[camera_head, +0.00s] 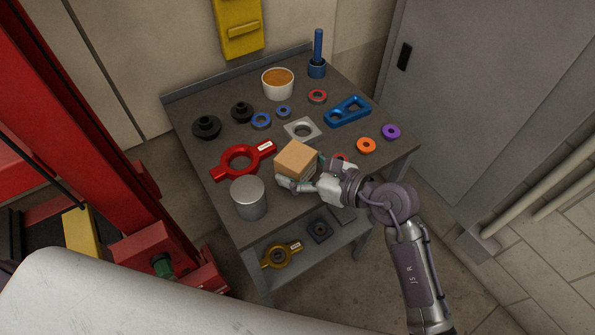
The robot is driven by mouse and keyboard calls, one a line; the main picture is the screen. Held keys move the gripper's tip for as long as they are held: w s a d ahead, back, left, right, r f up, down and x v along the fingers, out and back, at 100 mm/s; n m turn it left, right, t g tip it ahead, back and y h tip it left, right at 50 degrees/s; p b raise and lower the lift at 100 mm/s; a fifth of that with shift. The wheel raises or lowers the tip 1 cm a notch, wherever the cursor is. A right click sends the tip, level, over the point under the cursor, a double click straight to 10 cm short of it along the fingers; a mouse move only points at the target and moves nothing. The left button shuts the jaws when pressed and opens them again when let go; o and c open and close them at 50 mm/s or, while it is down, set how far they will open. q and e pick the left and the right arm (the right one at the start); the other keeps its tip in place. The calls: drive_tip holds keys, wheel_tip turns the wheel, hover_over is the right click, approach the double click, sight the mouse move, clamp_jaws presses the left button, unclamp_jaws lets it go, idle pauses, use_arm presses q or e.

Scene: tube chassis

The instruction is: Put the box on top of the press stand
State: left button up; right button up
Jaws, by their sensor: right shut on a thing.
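A small tan cardboard box (297,159) is at the front middle of the grey press stand (400,150), over its top as seen from my head. My right gripper (297,184) is shut on the box, with its fingers at the box's near lower side. The fingers hide part of the box's lower edge. I cannot tell whether the box touches the top or is held just above it. My left gripper is not in view.
A silver cylinder (249,198) and a red ring tool (240,160) stand left of the box. A square plate (303,130) lies behind it, and an orange ring (366,145) to the right. A red frame (100,120) rises at left.

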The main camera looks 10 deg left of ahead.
drive_tip(key=shift+f, duration=1)
drive_tip(key=shift+f, duration=0.15)
drive_tip(key=o, duration=1.4)
drive_tip(key=b+v, duration=0.1)
drive_tip(key=v, duration=1.1)
